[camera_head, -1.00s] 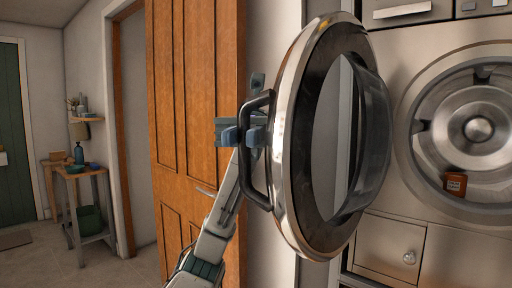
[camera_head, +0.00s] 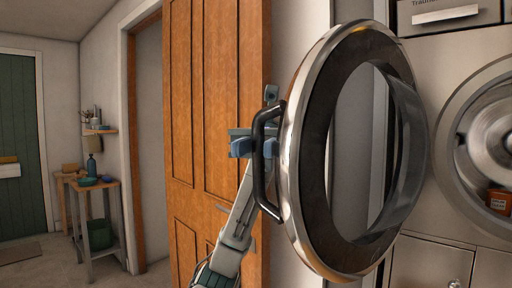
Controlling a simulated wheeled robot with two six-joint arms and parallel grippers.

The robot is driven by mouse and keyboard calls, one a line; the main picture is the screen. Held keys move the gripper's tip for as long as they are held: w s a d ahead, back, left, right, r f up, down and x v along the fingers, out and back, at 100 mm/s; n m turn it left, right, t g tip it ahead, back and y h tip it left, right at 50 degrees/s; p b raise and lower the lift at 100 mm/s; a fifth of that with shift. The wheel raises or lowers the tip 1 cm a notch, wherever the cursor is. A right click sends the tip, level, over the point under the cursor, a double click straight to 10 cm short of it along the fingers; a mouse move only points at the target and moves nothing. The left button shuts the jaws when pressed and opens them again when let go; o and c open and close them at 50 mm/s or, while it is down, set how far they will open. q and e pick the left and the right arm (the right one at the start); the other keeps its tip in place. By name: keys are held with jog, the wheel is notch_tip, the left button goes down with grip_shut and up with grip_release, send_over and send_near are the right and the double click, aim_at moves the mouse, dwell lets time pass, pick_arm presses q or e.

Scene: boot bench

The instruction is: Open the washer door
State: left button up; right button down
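The washer door (camera_head: 305,150) stands swung wide open, a round chrome-rimmed ring with a dark inner band and a clear bulging window. Its black handle (camera_head: 259,185) is on the left side of the rim. My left gripper (camera_head: 256,148) has its blue finger pads on both sides of the handle and appears shut on it. My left arm comes up from below. The washer (camera_head: 440,130) is at the right, its drum opening (camera_head: 490,140) uncovered, with a small orange-red container (camera_head: 499,200) inside. My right gripper is not in view.
A brown wooden panelled door (camera_head: 215,130) stands close behind my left arm. A small side table (camera_head: 98,185) with bowls and a bottle is at the far left, near a green door (camera_head: 22,140). The floor there is mostly clear.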

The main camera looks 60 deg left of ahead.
pick_arm(q)
jog(key=v, duration=1)
jog(key=shift+w+a, duration=0.25)
jog(key=shift+a, duration=0.05)
dwell(0.4)
